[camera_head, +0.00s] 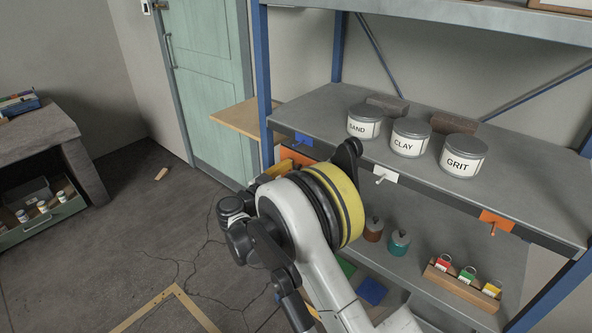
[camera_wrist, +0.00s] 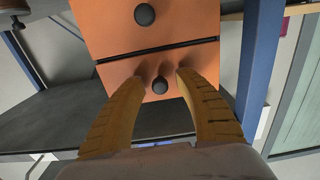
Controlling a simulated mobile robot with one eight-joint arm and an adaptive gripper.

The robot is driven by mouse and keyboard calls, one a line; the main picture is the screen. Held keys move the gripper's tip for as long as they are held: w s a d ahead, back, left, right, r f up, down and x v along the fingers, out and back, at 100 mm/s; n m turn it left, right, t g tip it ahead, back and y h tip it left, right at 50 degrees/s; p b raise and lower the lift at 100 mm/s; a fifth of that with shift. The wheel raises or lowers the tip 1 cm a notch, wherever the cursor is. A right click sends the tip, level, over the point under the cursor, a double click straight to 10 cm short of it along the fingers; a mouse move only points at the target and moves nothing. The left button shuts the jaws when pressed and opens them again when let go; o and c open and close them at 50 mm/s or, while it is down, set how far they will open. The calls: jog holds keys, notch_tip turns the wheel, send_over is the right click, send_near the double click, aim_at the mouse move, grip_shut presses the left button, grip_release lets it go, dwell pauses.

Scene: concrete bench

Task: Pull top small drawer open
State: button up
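Two orange drawer fronts with round black knobs fill the upper middle of the wrist view, which looks turned upside down against the head view. The drawer lower in that picture (camera_wrist: 120,72), seemingly the top small drawer, has its knob (camera_wrist: 160,85) between my fingertips. The other drawer (camera_wrist: 185,20) has its knob (camera_wrist: 144,14) near the picture's top edge. My gripper (camera_wrist: 162,77) is open, its yellow fingers either side of the knob with visible gaps. Both drawers look shut.
The drawers hang under a grey shelf (camera_head: 315,132) beside a blue post (camera_head: 263,75). SAND (camera_head: 363,128), CLAY (camera_head: 408,143) and GRIT (camera_head: 462,162) tins stand on it. Hooks, one on an orange plate (camera_head: 497,219), line its front edge. The floor at left is mostly clear.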

grip_shut()
jog(key=v, duration=1.1)
jog(key=shift+b, duration=0.45)
jog(key=shift+a, duration=0.1)
jog(key=shift+o, duration=0.8)
grip_release()
jog(key=v, duration=1.2)
jog(key=shift+s, duration=0.1)
